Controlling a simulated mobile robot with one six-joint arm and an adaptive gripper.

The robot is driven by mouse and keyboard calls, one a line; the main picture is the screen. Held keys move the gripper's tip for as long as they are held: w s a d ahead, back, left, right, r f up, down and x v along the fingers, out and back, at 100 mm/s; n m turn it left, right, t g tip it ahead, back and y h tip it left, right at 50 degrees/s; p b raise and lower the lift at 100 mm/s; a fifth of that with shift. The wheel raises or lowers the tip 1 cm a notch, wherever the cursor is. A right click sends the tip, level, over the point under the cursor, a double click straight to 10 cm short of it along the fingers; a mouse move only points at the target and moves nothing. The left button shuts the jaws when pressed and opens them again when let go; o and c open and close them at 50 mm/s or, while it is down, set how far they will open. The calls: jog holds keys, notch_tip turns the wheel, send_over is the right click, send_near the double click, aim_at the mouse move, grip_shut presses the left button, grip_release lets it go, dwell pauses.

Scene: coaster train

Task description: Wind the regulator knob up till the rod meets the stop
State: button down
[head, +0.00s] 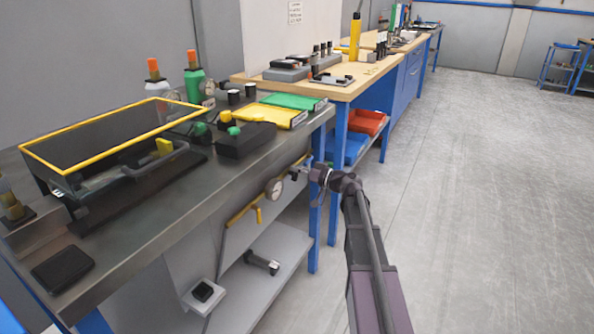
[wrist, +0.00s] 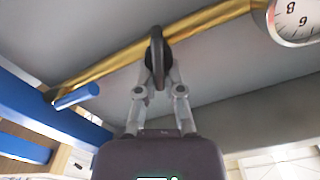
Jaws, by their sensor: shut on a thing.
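The regulator knob (wrist: 155,48) is a dark round knob, seen nearly edge-on in the wrist view, in front of a brass-yellow pipe (wrist: 105,65). My gripper (wrist: 158,78) is shut on the knob, one finger on each side. In the head view my gripper (head: 301,172) reaches the front of the steel bench, just right of a round white gauge (head: 274,189); the knob is too small to make out there. The gauge's edge also shows in the wrist view (wrist: 297,18), its needle not visible. I cannot pick out the rod or the stop.
A yellow pipe with a hanging lever (head: 258,215) runs under the edge of the steel bench (head: 190,205). A blue-ended handle (wrist: 77,96) is left of my gripper in the wrist view. Blue table legs (head: 315,235) stand close by.

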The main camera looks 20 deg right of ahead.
jog(key=shift+s+f+m, duration=0.1)
jog(key=shift+f+m, duration=0.1)
jog(key=shift+m, duration=0.75)
jog(key=shift+f+m, duration=0.15)
jog(key=shift+m, duration=0.8)
jog(key=shift+a, duration=0.1)
jog(key=c, duration=0.7)
grip_release()
jog(key=shift+o, duration=0.2)
jog(key=shift+d, duration=0.25)
jog(key=v, duration=1.1)
jog(key=shift+s+d, duration=0.2)
jog(key=shift+r, duration=0.1)
